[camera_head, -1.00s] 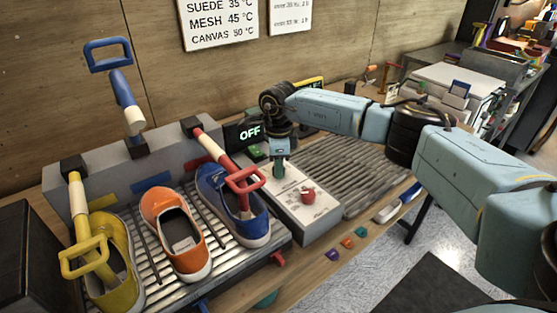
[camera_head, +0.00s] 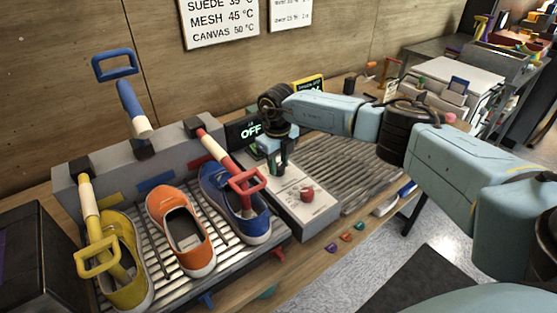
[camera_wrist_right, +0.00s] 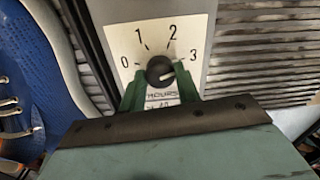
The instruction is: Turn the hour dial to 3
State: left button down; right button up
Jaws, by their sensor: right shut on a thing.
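The hour dial (camera_wrist_right: 160,70) is a small black round knob on a white plate (camera_wrist_right: 207,20) marked 0, 1, 2, 3 and HOURS in the right wrist view. A light mark on the knob lies on its right side, toward the 3. I cannot tell if it lines up exactly. My right gripper (camera_wrist_right: 160,82) has its green fingers on both sides of the knob, shut on it. In the head view my right gripper (camera_head: 277,165) points down onto the grey control box (camera_head: 310,215) and hides the dial. My left gripper is not in view.
A red knob (camera_head: 307,193) stands on the same box, right of my gripper. A display (camera_head: 250,130) behind reads OFF. Blue (camera_head: 235,215), orange (camera_head: 181,240) and yellow (camera_head: 125,275) shoes are on the slatted rack at left. A bare slatted surface (camera_head: 350,165) lies to the right.

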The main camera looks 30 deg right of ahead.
aim_at(278, 166)
jog(key=shift+d+m, duration=0.1)
jog(key=shift+m, duration=0.5)
jog(key=o, duration=1)
jog(key=r, duration=1.3)
jog(key=shift+a+r, duration=0.25)
jog(key=shift+r, duration=0.1)
